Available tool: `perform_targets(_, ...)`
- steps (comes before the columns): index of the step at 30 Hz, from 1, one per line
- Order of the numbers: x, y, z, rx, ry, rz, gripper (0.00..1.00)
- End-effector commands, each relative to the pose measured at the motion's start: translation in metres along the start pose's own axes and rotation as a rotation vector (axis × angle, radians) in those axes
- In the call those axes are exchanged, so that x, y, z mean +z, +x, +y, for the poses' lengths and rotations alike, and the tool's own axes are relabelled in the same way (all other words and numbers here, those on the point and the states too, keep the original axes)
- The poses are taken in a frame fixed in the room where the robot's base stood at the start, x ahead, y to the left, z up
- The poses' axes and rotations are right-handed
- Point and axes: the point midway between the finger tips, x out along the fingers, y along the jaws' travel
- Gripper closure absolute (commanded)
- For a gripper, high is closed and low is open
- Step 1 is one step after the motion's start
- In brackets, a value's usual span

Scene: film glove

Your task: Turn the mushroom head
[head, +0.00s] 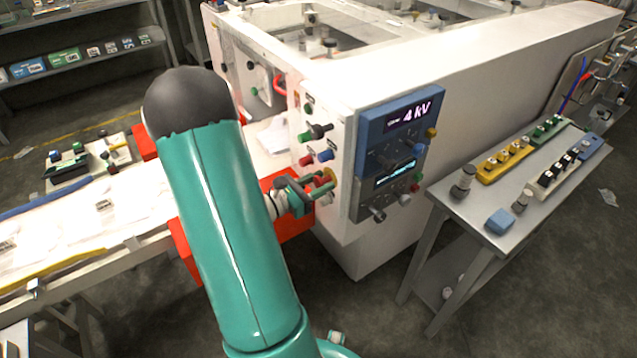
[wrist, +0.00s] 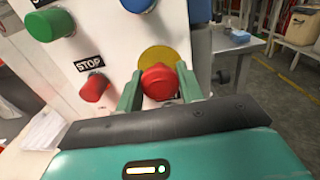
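The mushroom head (wrist: 160,82) is a red round knob in front of a yellow disc (wrist: 166,57) on the white panel of the machine. In the head view the yellow disc (head: 331,174) shows at the panel's lower part, beside my gripper (head: 322,184). In the wrist view my gripper (wrist: 161,88) has one green finger on each side of the red head. The finger edges are very close to its sides. I cannot tell whether they press on it.
A red STOP button (wrist: 95,88) sits left of my left finger, with green (wrist: 50,24) and blue (wrist: 138,4) buttons above. A blue display box (head: 398,145) with knobs is right of the panel. A metal side table (head: 478,222) with switch blocks stands further right.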

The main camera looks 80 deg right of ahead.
Motion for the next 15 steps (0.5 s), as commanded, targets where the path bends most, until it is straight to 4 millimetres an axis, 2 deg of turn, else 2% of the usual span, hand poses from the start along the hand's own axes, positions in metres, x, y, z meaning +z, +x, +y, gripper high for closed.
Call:
perform_targets(8,0.0000,-0.0003,0.0000,0.000,0.023,0.000,0.86)
perform_targets(15,0.0001,-0.0008,0.0005,0.002,0.132,0.000,0.86)
